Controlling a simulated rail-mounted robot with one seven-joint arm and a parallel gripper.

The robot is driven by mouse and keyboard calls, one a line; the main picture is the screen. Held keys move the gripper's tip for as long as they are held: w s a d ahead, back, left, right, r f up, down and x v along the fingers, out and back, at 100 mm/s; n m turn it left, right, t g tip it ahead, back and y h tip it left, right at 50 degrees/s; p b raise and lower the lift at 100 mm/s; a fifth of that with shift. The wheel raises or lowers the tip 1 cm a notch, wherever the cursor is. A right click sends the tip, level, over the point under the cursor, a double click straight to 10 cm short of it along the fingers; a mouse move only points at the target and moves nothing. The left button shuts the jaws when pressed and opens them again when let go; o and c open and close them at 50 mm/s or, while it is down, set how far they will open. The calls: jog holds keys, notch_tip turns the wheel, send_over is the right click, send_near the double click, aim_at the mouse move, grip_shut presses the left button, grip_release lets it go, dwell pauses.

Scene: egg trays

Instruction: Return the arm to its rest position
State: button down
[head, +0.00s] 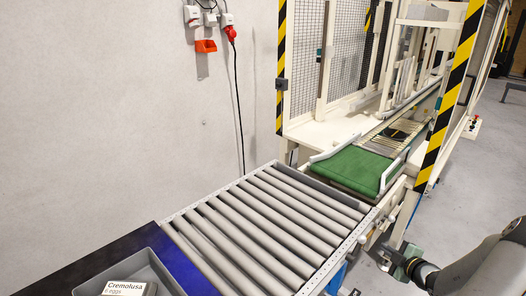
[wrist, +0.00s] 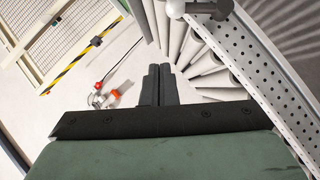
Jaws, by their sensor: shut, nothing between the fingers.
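My gripper (wrist: 158,70) shows in the wrist view with its two dark fingers together and nothing between them. Its dark bar and green body fill the bottom of that view. In the head view, part of my arm (head: 485,268) reaches in from the lower right corner. The arm's end is beside the right side of the roller conveyor (head: 262,222), apart from the egg box. An egg box labelled Cremolusa (head: 128,288) sits in a grey tray (head: 165,268) at the lower left, cut off by the frame's edge.
A green belt (head: 358,166) continues from the rollers into a caged machine with yellow-black posts (head: 455,88). The conveyor's perforated side rail (wrist: 262,90) runs close on the right in the wrist view. The rollers are empty. A wall socket with a red plug (head: 230,32) is at the back.

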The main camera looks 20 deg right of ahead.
jog(key=w+a+r+n+g+y, duration=0.1)
jog(key=a+r+n+g+y, duration=0.15)
jog(key=a+n, duration=0.7)
jog(key=w+a+r+n+g+y, duration=0.2)
jog(key=a+r+n+y, duration=0.15)
jog(key=a+n, duration=0.55)
jog(key=w+a+r+n+g+y, duration=0.1)
jog(key=a+r+n+g+y, duration=0.2)
jog(key=a+n, duration=0.65)
jog(key=s+a+r+n+g+h, duration=0.25)
jog(key=s+a+n, duration=0.25)
jog(key=a+n, duration=0.25)
jog(key=s+a+r+n+g+h, duration=0.1)
jog(key=s+a+r+n+g, duration=0.25)
jog(key=a+n, duration=0.4)
jog(key=s+r+n+h, duration=0.2)
jog(key=s+n, duration=0.7)
jog(key=n, duration=0.9)
jog(key=h, duration=0.2)
jog(key=shift+s+a+r+t+h, duration=0.15)
jog(key=shift+s+r+t+h, duration=0.05)
jog(key=shift+s+t+h, duration=0.2)
